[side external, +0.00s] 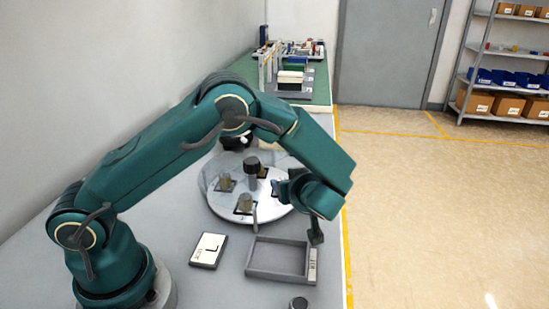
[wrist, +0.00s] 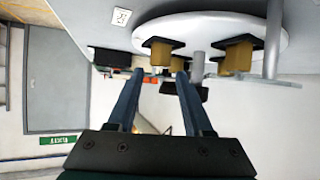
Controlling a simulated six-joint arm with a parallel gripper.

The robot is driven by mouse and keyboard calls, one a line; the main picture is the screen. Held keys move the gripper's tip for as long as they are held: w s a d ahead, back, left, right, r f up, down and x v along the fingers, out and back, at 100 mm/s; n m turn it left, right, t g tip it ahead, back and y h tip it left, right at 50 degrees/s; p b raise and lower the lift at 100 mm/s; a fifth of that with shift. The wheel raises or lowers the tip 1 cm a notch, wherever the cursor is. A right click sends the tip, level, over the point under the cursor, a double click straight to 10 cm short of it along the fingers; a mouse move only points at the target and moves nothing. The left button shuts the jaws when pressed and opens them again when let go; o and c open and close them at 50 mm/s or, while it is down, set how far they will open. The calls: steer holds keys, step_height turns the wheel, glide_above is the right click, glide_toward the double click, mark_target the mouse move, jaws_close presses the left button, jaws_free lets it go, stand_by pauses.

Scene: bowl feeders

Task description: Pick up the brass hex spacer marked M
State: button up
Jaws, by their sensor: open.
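Several brass hex spacers stand in dark square holders on a round, pale turntable (side external: 215,203). One spacer (side external: 225,183) is at its left and another (side external: 245,203) at its front. No M mark is readable on any of them. In the wrist view, which looks upside down, two brass spacers, left (wrist: 160,55) and right (wrist: 237,56), show beyond the fingers. My gripper (wrist: 160,74) is open and empty, its fingers spread apart. In the side view its fingers are hard to make out at the turntable's right edge.
A dark post (side external: 252,172) rises from the turntable. A grey open tray (side external: 249,270) with a label lies in front of it, empty. A card marked L (side external: 208,250) lies left of the tray. The bench's right edge is close by.

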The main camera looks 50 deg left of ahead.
steer(key=shift+x, duration=2.5)
steer(key=shift+f, duration=0.15)
steer(key=shift+d, duration=0.1)
jaws_close()
